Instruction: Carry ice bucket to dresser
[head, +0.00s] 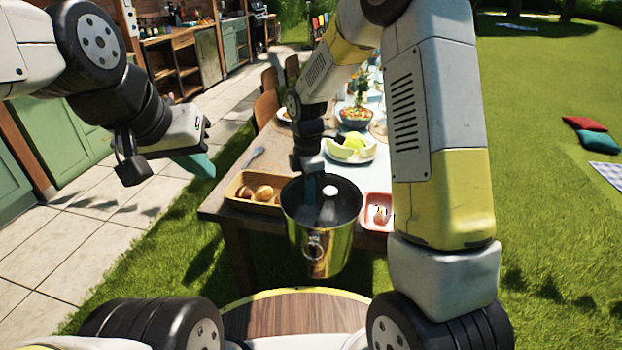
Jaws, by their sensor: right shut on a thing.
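The ice bucket (318,246) is a shiny gold metal pail with a dark inside. It is upright at the near end of the table, in front of the edge, with a small white round spot showing inside. My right gripper (310,176) reaches down from above and is shut on the bucket at its far rim; its fingertips are mostly hidden. My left gripper (194,164) hangs over the paving left of the table, away from the bucket. Its teal tip shows, but its opening is unclear. No piece is clearly recognisable as the dresser.
The wooden table (222,200) holds a bread tray (240,196), a pink dish (368,210), a melon plate (345,155) and a salad bowl (356,117). Green cabinets (70,140) stand at the left. Paving (110,225) runs between them and the table. Open lawn (545,200) lies right, with cushions (590,132).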

